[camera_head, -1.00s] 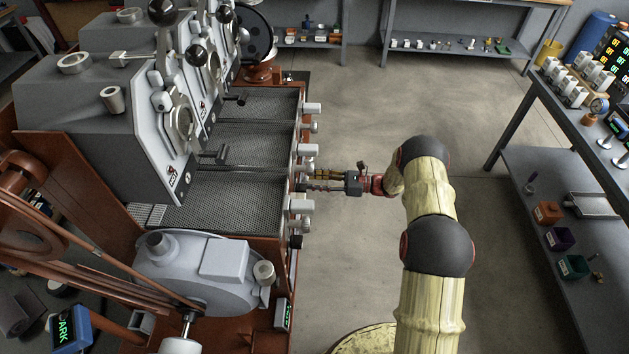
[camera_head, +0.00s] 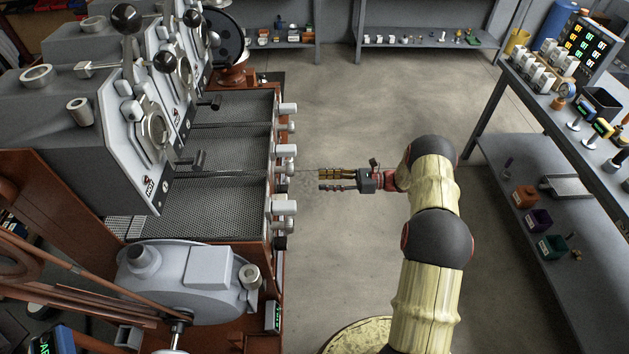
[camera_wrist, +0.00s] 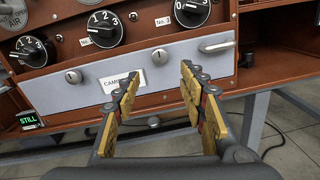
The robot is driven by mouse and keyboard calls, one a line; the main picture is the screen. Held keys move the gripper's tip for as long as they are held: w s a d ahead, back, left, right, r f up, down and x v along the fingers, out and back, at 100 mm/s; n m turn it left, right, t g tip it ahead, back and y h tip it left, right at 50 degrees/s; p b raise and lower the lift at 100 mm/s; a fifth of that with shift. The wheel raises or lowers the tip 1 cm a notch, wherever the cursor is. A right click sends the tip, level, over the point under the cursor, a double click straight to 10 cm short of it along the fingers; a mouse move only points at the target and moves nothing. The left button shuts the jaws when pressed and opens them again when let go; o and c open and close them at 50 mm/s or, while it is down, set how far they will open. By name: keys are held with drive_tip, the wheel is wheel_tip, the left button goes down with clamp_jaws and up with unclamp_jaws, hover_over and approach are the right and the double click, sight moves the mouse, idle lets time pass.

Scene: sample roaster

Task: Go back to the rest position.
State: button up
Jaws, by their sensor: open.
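My gripper (camera_head: 338,181) is in the middle of the head view, pointing left toward the sample roaster (camera_head: 230,205). It hangs over the open floor, with a gap between its fingertips and the roaster's front. Its fingers are apart with nothing between them, as the wrist view shows (camera_wrist: 160,95). In the wrist view the fingers face a grey drawer panel (camera_wrist: 130,80) with a paper label, small knobs and a handle, below black numbered dials (camera_wrist: 105,28).
A grey motor (camera_head: 190,275) stands at the roaster's near end. A workbench (camera_head: 520,95) with cups and devices runs along the right, with small coloured boxes on its lower shelf. Shelves stand at the back. The floor (camera_head: 370,110) between roaster and bench is clear.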

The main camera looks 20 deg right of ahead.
drive_tip(key=shift+s+d, duration=0.15)
drive_tip(key=shift+d, duration=0.25)
